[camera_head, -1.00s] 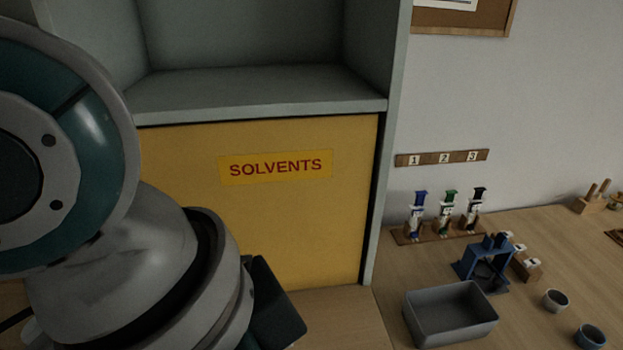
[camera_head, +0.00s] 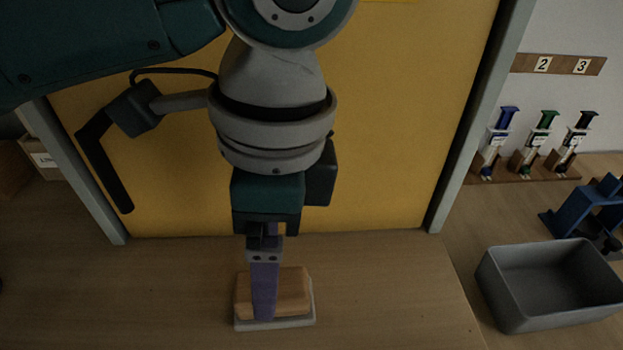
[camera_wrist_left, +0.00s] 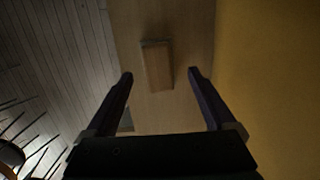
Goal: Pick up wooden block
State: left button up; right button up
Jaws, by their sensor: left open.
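The wooden block (camera_head: 292,290) lies on a pale grey tray-like base (camera_head: 275,323) on the wooden bench top in the head view. My left gripper (camera_head: 263,316) points down in front of it in the picture, and its purple finger hides part of the block. In the left wrist view the block (camera_wrist_left: 158,67) lies ahead of and between the two spread fingertips of the gripper (camera_wrist_left: 160,76). The gripper is open and empty, and the block appears beyond the tips. My right gripper is not in view.
A yellow panel (camera_head: 400,150) in a grey-green frame stands behind the bench top. A grey bin (camera_head: 500,290) stands at the right, near a blue stand (camera_head: 575,212). Several coloured upright tools (camera_head: 540,140) stand behind it. The bench top beside the block is clear.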

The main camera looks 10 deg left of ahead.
aim_at(295, 306)
pick_arm(q)
notch_tip(295, 306, down, 5)
jog(key=shift+s+f, duration=0.1)
jog(key=shift+s, duration=0.05)
grip_shut()
dwell(0.8)
